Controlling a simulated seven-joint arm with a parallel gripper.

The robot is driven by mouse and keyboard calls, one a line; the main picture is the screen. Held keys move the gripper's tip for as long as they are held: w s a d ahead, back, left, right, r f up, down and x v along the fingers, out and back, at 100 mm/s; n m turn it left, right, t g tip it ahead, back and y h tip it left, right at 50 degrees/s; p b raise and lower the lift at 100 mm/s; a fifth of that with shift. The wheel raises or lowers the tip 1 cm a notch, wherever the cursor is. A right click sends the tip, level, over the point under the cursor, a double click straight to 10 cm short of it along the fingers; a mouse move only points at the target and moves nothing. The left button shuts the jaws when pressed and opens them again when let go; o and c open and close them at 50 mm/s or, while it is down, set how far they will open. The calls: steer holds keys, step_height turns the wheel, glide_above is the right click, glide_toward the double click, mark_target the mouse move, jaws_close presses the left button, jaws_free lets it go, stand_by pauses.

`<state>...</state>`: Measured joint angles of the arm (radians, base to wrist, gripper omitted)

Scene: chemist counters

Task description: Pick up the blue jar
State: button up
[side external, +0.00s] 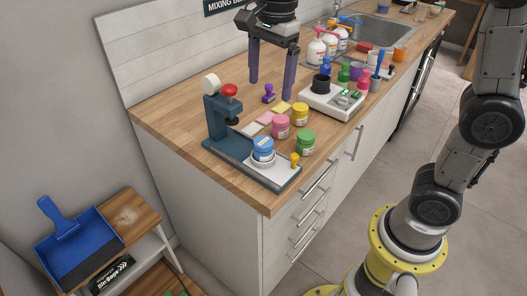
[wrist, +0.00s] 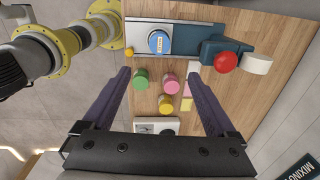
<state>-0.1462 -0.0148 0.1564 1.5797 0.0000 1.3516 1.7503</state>
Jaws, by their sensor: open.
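The blue jar (side external: 263,149) has a blue lid and stands on the pale plate at the front of a dark teal press (side external: 230,146). In the wrist view the blue jar (wrist: 159,41) shows from above, beyond my fingertips. My gripper (side external: 271,88) is open and empty, pointing down above the counter, behind and above the jar. In the wrist view my gripper's fingers (wrist: 160,78) are spread wide, with the pink jar (wrist: 171,84) and the green jar (wrist: 141,80) seen between them.
A yellow jar (side external: 300,114) stands near the pink and green jars. The press's red knob (side external: 230,90) rises behind the blue jar. A white device (side external: 331,103) with colourful items sits farther back. The counter's front left is clear.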

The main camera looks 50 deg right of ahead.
step_height(320, 180, down, 3)
steer(key=w+a, duration=0.1)
steer(key=w, duration=0.1)
glide_above(263, 141)
steer(key=shift+g, duration=0.4)
steer(key=f, duration=0.7)
steer(key=shift+w+a+f, duration=0.1)
steer(key=shift+a, duration=0.15)
steer(key=shift+s+d+f, duration=0.1)
steer(key=shift+f, duration=1.55)
steer(key=shift+s+d+f, duration=0.1)
steer(key=shift+f, duration=1.5)
jaws_close()
steer(key=shift+r, duration=0.15)
